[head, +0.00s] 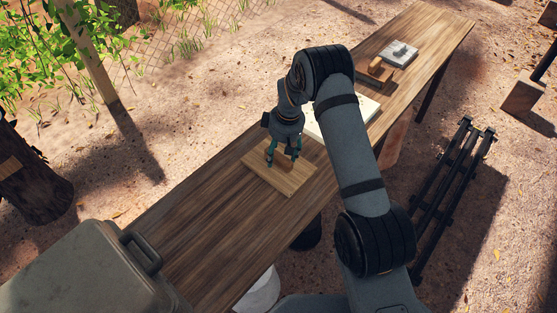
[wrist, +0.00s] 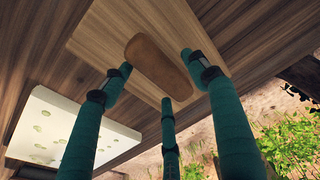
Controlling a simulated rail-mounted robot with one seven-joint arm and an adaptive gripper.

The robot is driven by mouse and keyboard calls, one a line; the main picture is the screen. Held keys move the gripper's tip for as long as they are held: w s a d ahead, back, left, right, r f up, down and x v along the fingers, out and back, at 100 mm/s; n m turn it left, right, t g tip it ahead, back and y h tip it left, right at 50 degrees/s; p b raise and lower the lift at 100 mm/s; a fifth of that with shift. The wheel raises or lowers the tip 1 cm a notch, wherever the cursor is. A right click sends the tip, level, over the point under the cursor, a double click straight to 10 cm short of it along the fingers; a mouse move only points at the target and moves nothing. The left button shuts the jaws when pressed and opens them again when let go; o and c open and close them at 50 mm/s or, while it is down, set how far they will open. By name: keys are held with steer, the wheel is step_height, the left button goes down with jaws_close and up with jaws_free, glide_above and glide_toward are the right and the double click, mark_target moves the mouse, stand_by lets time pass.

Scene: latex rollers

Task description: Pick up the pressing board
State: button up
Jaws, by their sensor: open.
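The pressing board is a light wooden square board (head: 290,188) with a brown rounded handle on top, lying flat on the long table. In the wrist view, the board (wrist: 105,38) fills the upper middle, and its handle (wrist: 160,65) shows clearly. My gripper (head: 283,160) is open above the board, with its teal fingers pointing down around the handle. In the wrist view, the fingers of my gripper (wrist: 158,74) are spread on different sides of the handle. Whether any finger touches it, I cannot tell.
The wooden table (head: 190,215) runs diagonally. A white slab (head: 325,125) with small marks lies beside the board, partly behind my arm. Farther along are a brown wooden block (head: 378,70) and a pale tray (head: 399,55). A grey lidded case (head: 80,275) stands at the near left.

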steer(key=shift+f, duration=0.25)
steer(key=shift+c, duration=0.2)
steer(key=shift+c, duration=0.6)
jaws_close()
steer(key=shift+r, duration=0.15)
